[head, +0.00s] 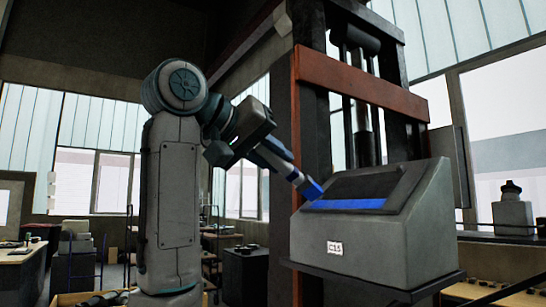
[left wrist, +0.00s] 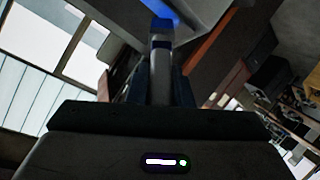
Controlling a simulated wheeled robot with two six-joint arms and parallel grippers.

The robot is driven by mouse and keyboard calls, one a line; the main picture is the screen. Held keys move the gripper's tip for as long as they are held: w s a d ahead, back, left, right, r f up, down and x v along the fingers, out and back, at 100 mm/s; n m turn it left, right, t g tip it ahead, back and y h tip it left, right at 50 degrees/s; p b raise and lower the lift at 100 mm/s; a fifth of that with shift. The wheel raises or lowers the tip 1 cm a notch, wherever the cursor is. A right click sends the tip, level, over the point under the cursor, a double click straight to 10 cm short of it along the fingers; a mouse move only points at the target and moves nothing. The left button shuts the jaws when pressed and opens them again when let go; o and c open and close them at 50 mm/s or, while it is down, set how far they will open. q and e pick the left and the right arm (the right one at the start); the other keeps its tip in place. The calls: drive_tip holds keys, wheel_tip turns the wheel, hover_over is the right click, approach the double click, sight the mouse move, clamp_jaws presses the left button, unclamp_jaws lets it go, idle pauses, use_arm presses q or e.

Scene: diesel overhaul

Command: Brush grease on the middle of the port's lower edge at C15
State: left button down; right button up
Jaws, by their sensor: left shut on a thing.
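The grey casing (head: 375,240) bears a label, C15 (head: 335,248), on its front. Its sloped face has a dark port (head: 365,184), with a bright blue strip (head: 348,204) along the lower edge. My left gripper (head: 264,148) is shut on a brush (head: 285,170), left of the casing. The brush slants down to the right. Its blue head (head: 311,189) is at the left end of the strip; I cannot tell whether they touch. In the left wrist view the brush (left wrist: 160,75) points up the picture, its head near the blue strip (left wrist: 163,10). My right gripper is not in view.
The casing stands on a dark shelf (head: 370,284) in a tall frame with an orange crossbeam (head: 360,82). A dark post rises just behind my left arm. Workbenches (head: 20,262) stand at the far left. A bench with parts is at the right.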

use_arm(q)
drive_tip(key=shift+w+d+f+b, duration=0.35)
drive_tip(key=shift+f+b, duration=0.1)
drive_tip(key=shift+f, duration=0.1)
drive_tip(key=shift+s, duration=0.1)
drive_tip(key=shift+s+d+b, duration=0.45)
drive_tip(key=shift+s+b, duration=0.1)
drive_tip(key=shift+b, duration=0.15)
drive_tip(key=shift+w+a, duration=0.5)
drive_tip(key=shift+w, duration=0.15)
idle(0.4)
drive_tip(key=shift+s, duration=0.1)
